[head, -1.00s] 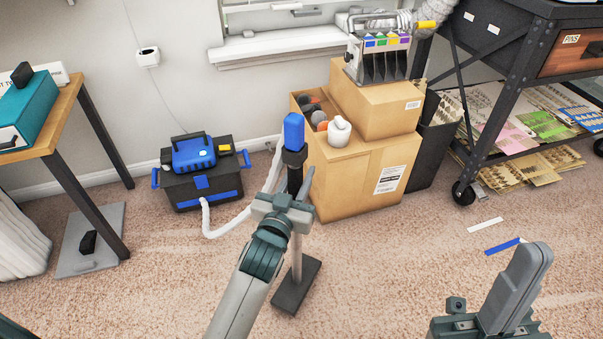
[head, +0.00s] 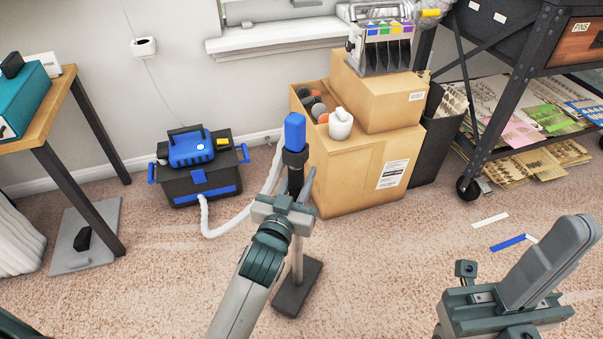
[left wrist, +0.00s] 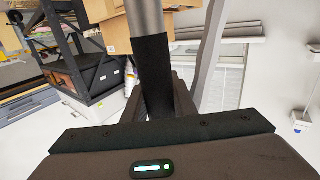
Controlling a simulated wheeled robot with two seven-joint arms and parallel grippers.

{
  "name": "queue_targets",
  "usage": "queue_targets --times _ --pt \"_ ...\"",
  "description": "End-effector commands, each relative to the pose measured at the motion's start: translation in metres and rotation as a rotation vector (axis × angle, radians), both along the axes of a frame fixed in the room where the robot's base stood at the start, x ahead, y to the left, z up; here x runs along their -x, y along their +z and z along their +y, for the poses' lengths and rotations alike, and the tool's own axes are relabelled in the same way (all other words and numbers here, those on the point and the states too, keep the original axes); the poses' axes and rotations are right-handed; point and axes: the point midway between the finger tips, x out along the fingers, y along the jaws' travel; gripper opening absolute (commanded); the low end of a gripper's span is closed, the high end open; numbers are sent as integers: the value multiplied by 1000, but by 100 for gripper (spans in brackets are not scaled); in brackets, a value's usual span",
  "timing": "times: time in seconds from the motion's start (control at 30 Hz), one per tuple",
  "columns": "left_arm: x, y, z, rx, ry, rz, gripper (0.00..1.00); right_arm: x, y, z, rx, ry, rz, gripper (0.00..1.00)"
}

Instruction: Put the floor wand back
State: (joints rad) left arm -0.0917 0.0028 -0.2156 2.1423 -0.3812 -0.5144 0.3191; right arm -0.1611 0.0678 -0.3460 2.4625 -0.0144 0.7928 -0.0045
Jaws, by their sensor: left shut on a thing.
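The floor wand is upright, with a blue top (head: 295,132), a dark grip, a pale tube and a dark floor head (head: 298,287). My left gripper (head: 298,197) is shut on it just below the blue top. In the left wrist view the wand's dark sleeve (left wrist: 153,75) runs between the fingers, with the grey tube beyond. I cannot tell whether the floor head touches the carpet. A white hose (head: 236,224) runs from the black and blue vacuum (head: 197,185) to behind the wand.
Cardboard boxes (head: 362,172) stand close behind the wand. A grey plate (head: 85,260) with a small black block (head: 83,238) lies under the left table (head: 52,115). A dark wheeled cart (head: 490,140) is at right. Carpet is clear between the plate and the wand.

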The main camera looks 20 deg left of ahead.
Motion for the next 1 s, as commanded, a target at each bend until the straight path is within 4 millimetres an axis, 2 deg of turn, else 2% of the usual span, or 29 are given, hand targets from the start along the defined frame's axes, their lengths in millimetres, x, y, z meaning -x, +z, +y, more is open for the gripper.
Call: queue_targets --times 0.63,0.67,0.7,1.0 --pt "4 -6 -1 1 0 -7 0 -1 3 2 -7 12 -17 0" --pt "4 -9 -1 0 1 0 32 -1 3 2 -7 12 -17 0" --pt "4 -9 -1 0 1 0 41 -1 3 2 -7 12 -17 0" --pt "4 -9 -1 0 1 0 43 -1 3 3 -7 12 -17 0"
